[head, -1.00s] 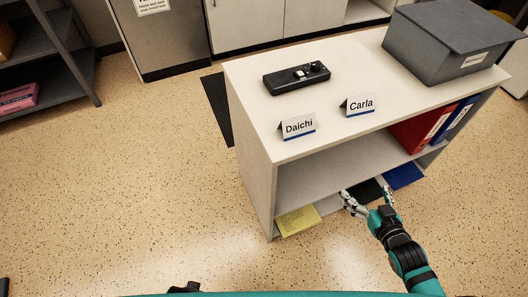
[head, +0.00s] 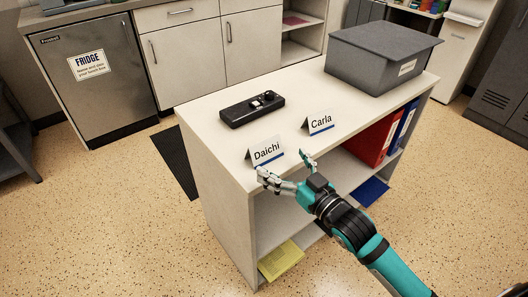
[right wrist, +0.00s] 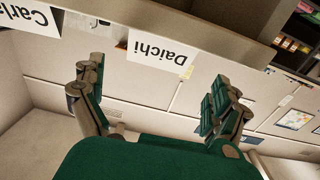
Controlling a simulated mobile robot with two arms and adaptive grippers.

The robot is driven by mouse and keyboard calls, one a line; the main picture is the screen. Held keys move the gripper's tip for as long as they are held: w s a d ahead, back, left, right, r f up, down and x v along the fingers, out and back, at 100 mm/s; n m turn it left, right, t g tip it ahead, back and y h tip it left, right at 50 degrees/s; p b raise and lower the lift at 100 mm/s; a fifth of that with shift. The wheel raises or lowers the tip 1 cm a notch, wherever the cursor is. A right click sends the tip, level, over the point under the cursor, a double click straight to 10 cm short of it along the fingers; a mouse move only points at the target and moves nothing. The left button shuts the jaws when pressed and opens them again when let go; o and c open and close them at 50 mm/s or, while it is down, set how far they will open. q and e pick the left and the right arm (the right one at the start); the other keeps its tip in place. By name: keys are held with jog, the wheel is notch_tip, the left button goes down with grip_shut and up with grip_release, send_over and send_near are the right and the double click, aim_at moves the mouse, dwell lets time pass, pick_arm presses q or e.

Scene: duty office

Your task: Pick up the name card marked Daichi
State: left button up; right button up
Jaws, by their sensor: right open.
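The white name card marked Daichi (head: 267,152) stands folded like a tent near the front edge of the shelf unit's top, at its left end. My right gripper (head: 284,166) is open and empty just in front of it, at about the height of the top. In the right wrist view, the Daichi card (right wrist: 160,50) shows upside down beyond and between the two spread fingers (right wrist: 158,72), apart from them. The similar Carla card (head: 320,122) stands to the right and farther back. My left gripper is not in view.
A black device (head: 252,109) lies behind the cards on the white shelf unit (head: 205,125). A grey lidded box (head: 375,70) stands at the right end. Open floor lies to the left.

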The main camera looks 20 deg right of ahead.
aim_at(266, 146)
jog(key=shift+x, duration=1.1)
jog(key=x, duration=0.4)
jog(key=shift+w+r+b, duration=0.25)
jog(key=shift+w+b, duration=0.05)
jog(key=shift+b, duration=0.05)
jog(key=shift+w+a, duration=0.2)
jog(key=shift+w, duration=0.2)
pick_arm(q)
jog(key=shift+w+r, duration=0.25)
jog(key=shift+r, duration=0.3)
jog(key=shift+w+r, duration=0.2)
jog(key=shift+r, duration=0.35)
pick_arm(e)
jog(key=c, duration=0.5)
